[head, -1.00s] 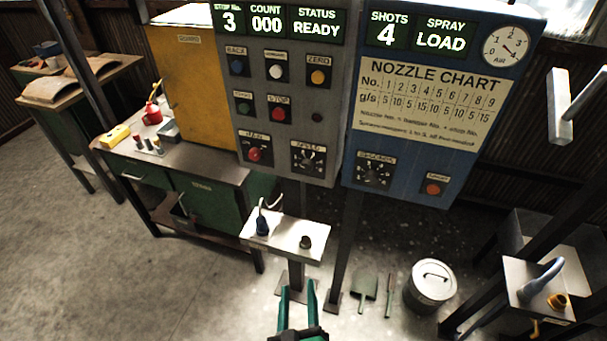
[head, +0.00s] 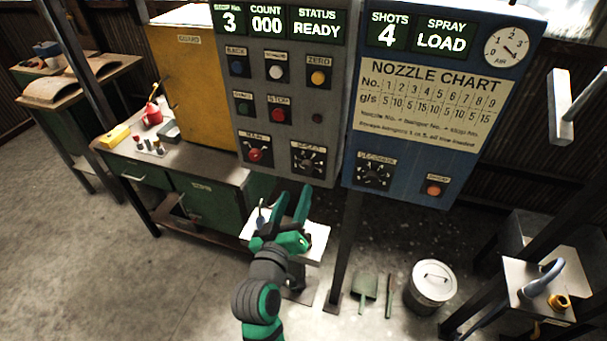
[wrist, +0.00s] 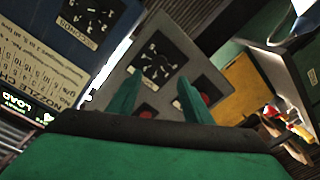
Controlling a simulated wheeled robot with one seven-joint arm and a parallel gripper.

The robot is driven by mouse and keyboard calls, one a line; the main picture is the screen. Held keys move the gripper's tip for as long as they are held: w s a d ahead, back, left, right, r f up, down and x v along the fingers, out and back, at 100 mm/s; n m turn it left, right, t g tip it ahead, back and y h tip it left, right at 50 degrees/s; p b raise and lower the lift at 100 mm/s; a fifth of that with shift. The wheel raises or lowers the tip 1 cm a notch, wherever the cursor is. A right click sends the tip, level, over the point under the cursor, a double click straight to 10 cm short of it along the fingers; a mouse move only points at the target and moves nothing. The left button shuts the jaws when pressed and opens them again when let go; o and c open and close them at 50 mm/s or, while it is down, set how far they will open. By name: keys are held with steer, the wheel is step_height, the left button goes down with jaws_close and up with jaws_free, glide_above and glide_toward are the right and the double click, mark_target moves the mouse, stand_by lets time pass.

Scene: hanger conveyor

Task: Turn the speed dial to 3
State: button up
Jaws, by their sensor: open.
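The speed dial (head: 309,160) is a dark knob on a pale-marked black plate, low on the right of the grey control panel (head: 330,100). It also shows in the wrist view (wrist: 157,66), turned over, just beyond the fingertips. Its exact setting is too small to read. My gripper (head: 294,196) is open and empty, fingers pointing up toward the panel, a little below the dial. In the wrist view its two green fingers (wrist: 161,82) stand apart, with the dial between and beyond their tips.
A red main switch (head: 255,154) sits left of the dial. The blue panel (head: 440,100) with a seconds dial (head: 374,174) stands at the right. A small white shelf (head: 314,243) lies below and behind my gripper. A lidded bin (head: 432,285) stands on the floor.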

mark_target(306, 169)
steer(key=x, duration=0.9)
steer(key=c, duration=1.1)
